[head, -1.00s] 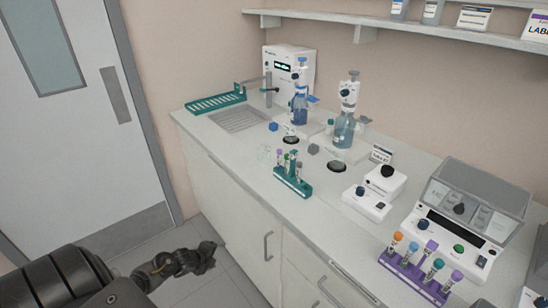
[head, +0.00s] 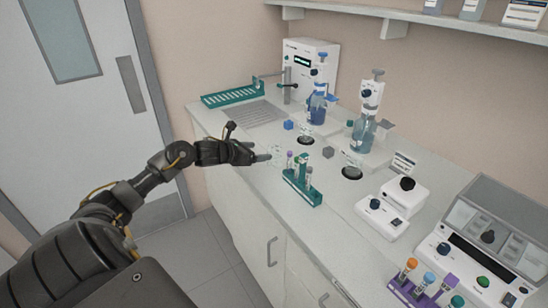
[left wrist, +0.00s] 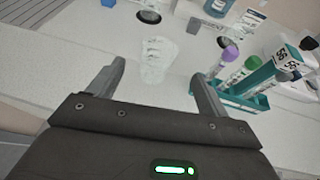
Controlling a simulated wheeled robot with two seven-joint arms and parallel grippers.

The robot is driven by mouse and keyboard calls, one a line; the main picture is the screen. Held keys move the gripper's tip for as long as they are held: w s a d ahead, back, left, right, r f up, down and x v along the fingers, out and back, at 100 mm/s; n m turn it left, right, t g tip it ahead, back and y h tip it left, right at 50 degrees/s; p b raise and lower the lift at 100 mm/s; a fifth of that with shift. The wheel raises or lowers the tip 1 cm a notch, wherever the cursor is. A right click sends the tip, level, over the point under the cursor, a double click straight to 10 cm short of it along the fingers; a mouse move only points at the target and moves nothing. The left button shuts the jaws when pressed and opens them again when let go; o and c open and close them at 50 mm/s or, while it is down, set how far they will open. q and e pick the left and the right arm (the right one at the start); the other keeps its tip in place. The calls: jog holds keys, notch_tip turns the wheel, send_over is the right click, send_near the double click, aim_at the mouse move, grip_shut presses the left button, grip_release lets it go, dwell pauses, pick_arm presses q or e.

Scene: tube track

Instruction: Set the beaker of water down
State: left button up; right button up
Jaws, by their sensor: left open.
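The clear glass beaker (head: 276,155) stands on the counter (head: 232,172), left of the teal tube rack (head: 303,190). It is faint and see-through, and I cannot tell its water level. The beaker also shows in the left wrist view (left wrist: 155,58), upper middle, ahead of my fingers. My left gripper (head: 249,143) is at the counter's front edge, just left of the beaker. In the left wrist view my left gripper (left wrist: 157,72) is open, with the beaker in line with the gap between its fingers. My right gripper is in neither view.
The teal rack with capped tubes also stands close to the right finger in the left wrist view (left wrist: 262,85). A blue cube (head: 288,125), a grey cube (head: 328,152) and dispenser bottles (head: 363,132) stand behind. A white device (head: 382,217) is at right.

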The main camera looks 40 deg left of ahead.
aim_at(268, 152)
pick_arm(q)
jog(key=x, duration=0.2)
jog(key=shift+w+f, duration=0.2)
jog(key=shift+w, duration=0.2)
jog(key=shift+f, duration=0.1)
jog(key=shift+p, duration=0.35)
jog(key=p+x, duration=0.2)
jog(key=x, duration=0.2)
jog(key=shift+w+a+f, duration=0.1)
jog(key=shift+f, duration=0.1)
jog(key=shift+w+f, duration=0.2)
jog(key=shift+w, duration=0.1)
pick_arm(e)
jog(key=r, duration=0.3)
jog(key=shift+w+d, duration=0.15)
jog(key=shift+w, duration=0.2)
